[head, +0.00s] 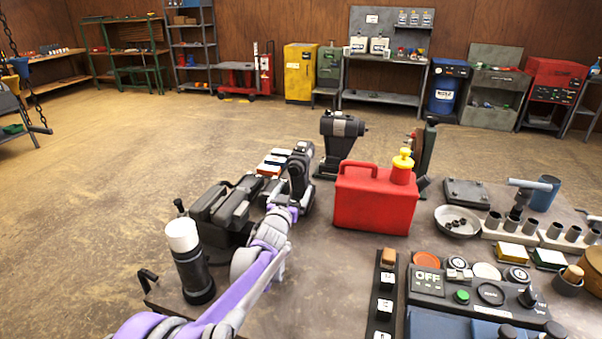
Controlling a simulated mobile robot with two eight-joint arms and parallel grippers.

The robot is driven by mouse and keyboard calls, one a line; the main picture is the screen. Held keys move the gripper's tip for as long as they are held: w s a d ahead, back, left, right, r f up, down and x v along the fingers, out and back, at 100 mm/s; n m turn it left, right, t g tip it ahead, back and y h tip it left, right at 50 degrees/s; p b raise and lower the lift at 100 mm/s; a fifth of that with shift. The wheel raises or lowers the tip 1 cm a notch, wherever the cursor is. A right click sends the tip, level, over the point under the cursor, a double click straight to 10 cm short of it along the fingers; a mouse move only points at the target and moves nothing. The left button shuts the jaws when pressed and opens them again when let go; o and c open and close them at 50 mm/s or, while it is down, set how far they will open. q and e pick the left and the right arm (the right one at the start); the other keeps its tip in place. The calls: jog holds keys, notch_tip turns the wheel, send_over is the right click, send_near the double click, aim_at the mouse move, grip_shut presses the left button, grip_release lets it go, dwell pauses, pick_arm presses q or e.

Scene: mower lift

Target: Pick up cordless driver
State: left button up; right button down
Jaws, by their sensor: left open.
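A dark tool with a grey barrel-shaped head (342,126) stands upright at the far edge of the bench, behind the red fuel can. It has the look of the cordless driver, but its details are small. My left arm reaches in from the bottom left, over the bench. My left gripper (300,158) is at its far end, open, to the left of the dark tool and a little nearer to me. A gap shows between them, and the gripper holds nothing that I can see. The fingertips are hard to make out. My right gripper is out of view.
The red fuel can (375,199) with a yellow cap stands close to the gripper's right. A metal bowl (458,221), sockets and a control panel crowd the bench's right side.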

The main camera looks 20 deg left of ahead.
pick_arm(q)
jog(key=shift+w, duration=1)
jog(key=shift+w+p, duration=0.65)
jog(key=shift+w, duration=2.05)
jog(key=shift+s, duration=0.1)
grip_shut()
jog(key=shift+r, duration=0.15)
